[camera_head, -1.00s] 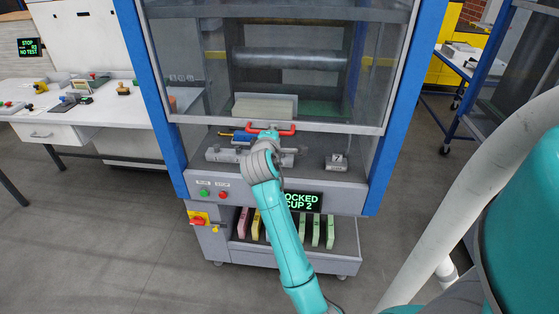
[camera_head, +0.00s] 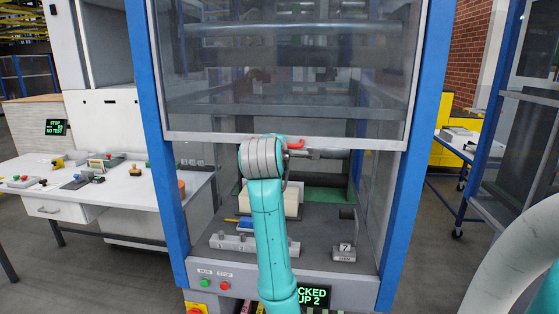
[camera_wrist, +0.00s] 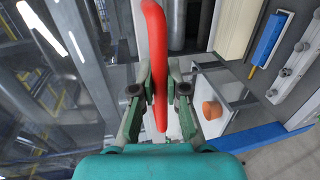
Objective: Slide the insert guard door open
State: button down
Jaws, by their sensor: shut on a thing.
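The guard door (camera_head: 290,75) is a clear panel in a grey frame between blue posts. Its lower edge stands well above the deck, leaving an opening beneath it. A red bar handle (camera_head: 297,146) is on that lower edge, mostly hidden by my wrist in the head view. In the wrist view the red handle (camera_wrist: 154,45) runs between the fingers of my gripper (camera_wrist: 157,80), which is shut on it. The fingers themselves are hidden behind my arm in the head view.
Green (camera_head: 205,283) and red (camera_head: 225,286) buttons sit below. A white workbench (camera_head: 110,200) stands left; a blue-framed rack (camera_head: 490,110) stands right.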

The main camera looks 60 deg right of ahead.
jog(key=shift+r, duration=0.35)
jog(key=c, duration=1.2)
grip_release()
jog(key=v, duration=1.2)
jog(key=shift+f, duration=0.1)
